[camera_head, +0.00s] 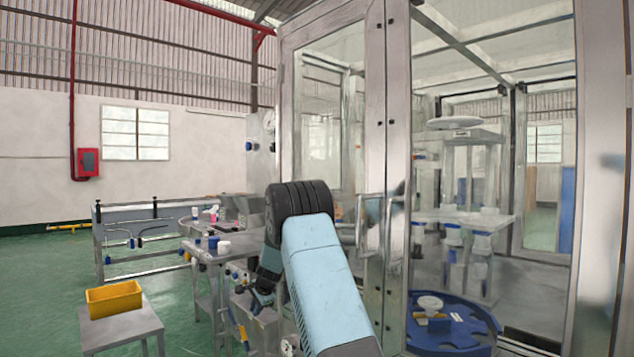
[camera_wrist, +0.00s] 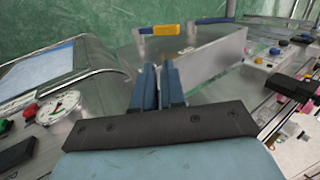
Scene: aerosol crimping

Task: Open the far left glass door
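The glass enclosure's leftmost framed glass door (camera_head: 332,115) stands left of centre in the head view and looks closed. Metal bar handles (camera_head: 366,212) show near its right edge, partly hidden by my arm. My gripper (camera_head: 258,299) hangs below the dark wrist joint, in front of and left of the door's lower part, apart from the handles. In the wrist view my gripper (camera_wrist: 158,68) has its two blue fingers close together with nothing visible between them. The door cannot be made out in the wrist view.
A metal workbench (camera_head: 225,246) with small parts stands behind and left of my gripper. A yellow bin (camera_head: 115,298) sits on a grey stool at left. A blue round tray (camera_head: 450,328) lies inside the enclosure. A dial gauge (camera_wrist: 58,107) shows in the wrist view. Green floor is open at left.

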